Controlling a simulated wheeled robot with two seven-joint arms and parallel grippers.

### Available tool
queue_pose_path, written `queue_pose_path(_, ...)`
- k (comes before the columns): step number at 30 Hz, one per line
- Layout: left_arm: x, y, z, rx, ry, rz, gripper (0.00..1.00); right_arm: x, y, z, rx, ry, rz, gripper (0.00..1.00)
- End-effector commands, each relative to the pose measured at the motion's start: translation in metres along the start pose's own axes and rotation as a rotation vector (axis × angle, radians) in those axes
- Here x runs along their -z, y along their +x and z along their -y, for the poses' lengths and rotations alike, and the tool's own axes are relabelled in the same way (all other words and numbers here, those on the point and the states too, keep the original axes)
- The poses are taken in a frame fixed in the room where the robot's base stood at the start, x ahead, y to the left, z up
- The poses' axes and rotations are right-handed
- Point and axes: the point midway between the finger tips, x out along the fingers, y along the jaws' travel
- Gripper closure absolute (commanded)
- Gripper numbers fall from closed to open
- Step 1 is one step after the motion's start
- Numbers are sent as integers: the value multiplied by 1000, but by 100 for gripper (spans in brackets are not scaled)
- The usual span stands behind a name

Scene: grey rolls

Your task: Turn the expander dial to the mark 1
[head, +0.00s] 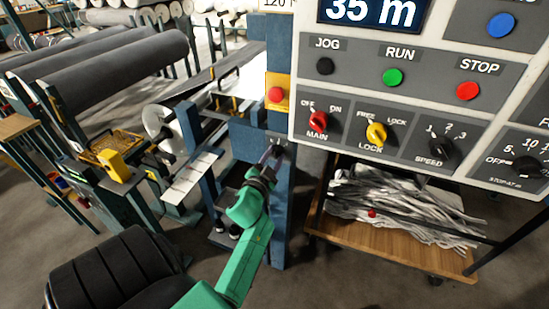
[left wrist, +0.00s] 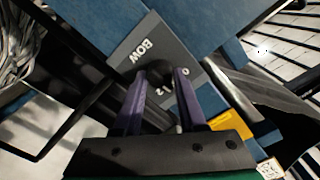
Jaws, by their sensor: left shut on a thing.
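The expander dial is a black round knob (left wrist: 159,72) on a grey plate (left wrist: 127,63) lettered BOW, which appears upside down in the left wrist view. A few white numerals show beside the knob, partly covered by the fingers. I cannot tell which mark the dial points to. My left gripper (head: 276,150) reaches the blue post below the control panel in the head view. In the left wrist view its two purple fingers (left wrist: 163,82) stand on either side of the knob, shut on it. In the head view the dial is hidden by the gripper. My right gripper is not in view.
The control panel (head: 345,150) with buttons and knobs hangs close above and right of the left gripper. A red button on a yellow box (head: 276,94) sits just above it. A wooden cart (head: 390,242) with scrap strips stands below. Grey rolls (head: 110,75) lie left.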

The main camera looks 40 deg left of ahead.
Motion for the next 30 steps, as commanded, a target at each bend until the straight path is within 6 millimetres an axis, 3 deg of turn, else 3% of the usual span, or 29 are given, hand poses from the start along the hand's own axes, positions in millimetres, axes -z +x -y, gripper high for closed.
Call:
queue_pose_path(9, 0, 0, 2, 3, 113, 1, 100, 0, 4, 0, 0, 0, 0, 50)
queue_pose_path(23, 1, 1, 2, 4, 127, 0, 100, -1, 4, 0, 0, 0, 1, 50)
queue_pose_path(24, 1, 1, 3, 4, 127, 0, 48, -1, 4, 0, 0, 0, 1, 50)
queue_pose_path(25, 1, 1, 2, 4, 127, 0, 37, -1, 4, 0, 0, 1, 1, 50)
queue_pose_path(26, 1, 0, 2, 4, 127, 0, 29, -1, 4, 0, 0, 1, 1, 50)
queue_pose_path(30, 0, 0, 2, 3, 127, 0, 29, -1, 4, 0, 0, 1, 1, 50)
